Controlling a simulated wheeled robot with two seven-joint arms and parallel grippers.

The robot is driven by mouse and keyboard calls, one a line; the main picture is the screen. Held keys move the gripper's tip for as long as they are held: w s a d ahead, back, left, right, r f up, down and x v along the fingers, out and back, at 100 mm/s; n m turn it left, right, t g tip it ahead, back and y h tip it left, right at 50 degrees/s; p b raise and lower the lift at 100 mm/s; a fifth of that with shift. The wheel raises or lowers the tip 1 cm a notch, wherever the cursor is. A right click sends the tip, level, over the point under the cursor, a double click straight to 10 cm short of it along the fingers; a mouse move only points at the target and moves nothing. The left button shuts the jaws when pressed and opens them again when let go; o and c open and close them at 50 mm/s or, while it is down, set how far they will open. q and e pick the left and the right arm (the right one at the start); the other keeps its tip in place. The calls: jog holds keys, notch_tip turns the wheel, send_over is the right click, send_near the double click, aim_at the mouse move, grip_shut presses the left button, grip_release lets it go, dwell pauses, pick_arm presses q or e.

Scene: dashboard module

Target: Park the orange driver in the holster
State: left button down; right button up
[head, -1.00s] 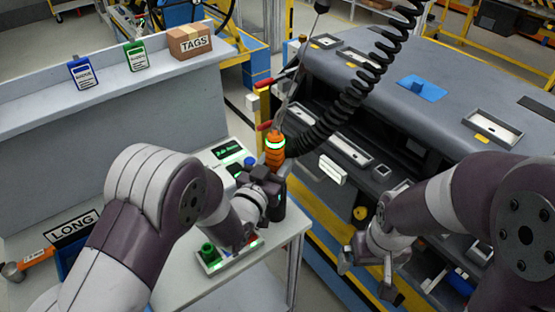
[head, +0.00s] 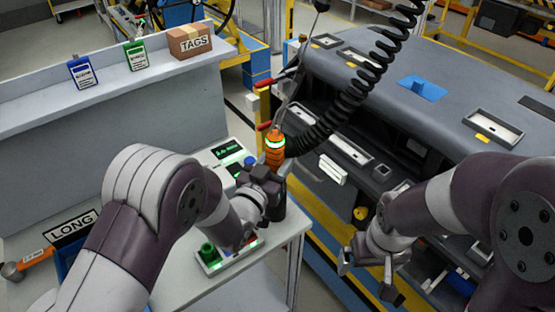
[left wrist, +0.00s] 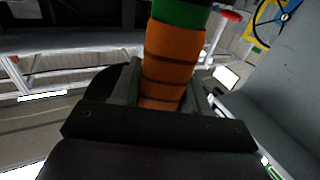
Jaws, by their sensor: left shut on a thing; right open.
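The orange driver (head: 275,155) stands roughly upright at the right end of the side bench in the head view, with a green-and-white band near its top. A coiled black cable meets its upper part. My left gripper (head: 272,180) is shut on the driver, and its fingers also show around the orange body in the left wrist view (left wrist: 160,95). A dark cylinder, possibly the holster (head: 279,205), shows just below the gripper; whether the driver sits in it cannot be told. My right gripper (head: 367,275) is open and empty, in front of the dashboard module.
The grey dashboard module (head: 450,95) fills the right side. The bench (head: 180,285) carries a small tray with a green knob (head: 208,252) and a display (head: 227,149). The coiled cable (head: 345,100) hangs beside the driver.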

pick_arm(q)
jog(key=shift+f, duration=0.1)
jog(key=shift+c, duration=2.4)
grip_release()
jog(key=shift+f, duration=0.1)
jog(key=b+v, duration=0.2)
jog(key=v, duration=1.1)
jog(key=a+f+n+g+y, duration=0.1)
jog(key=a+f+g+y, duration=0.1)
jog(key=a+g, duration=0.1)
jog(key=s+a+f+n+g+y+p, duration=0.1)
jog(key=a+f+g+y, duration=0.1)
jog(key=a+g+y, duration=0.1)
jog(key=s+a+f+n+g+y+p, duration=0.1)
jog(key=a+f+g+y, duration=0.1)
jog(key=a+g, duration=0.1)
jog(key=shift+s+a+f+n+g+y, duration=0.15)
jog(key=shift+a+n+g+y, duration=0.25)
jog(key=shift+a, duration=0.3)
jog(key=s+a+n+g, duration=0.1)
jog(key=s+a+g, duration=0.1)
jog(key=s+g, duration=0.3)
jog(key=s, duration=0.3)
jog(key=shift+a+r+y+p, duration=0.25)
jog(key=shift+r+y+p, duration=0.05)
jog(key=shift+r+p, duration=0.05)
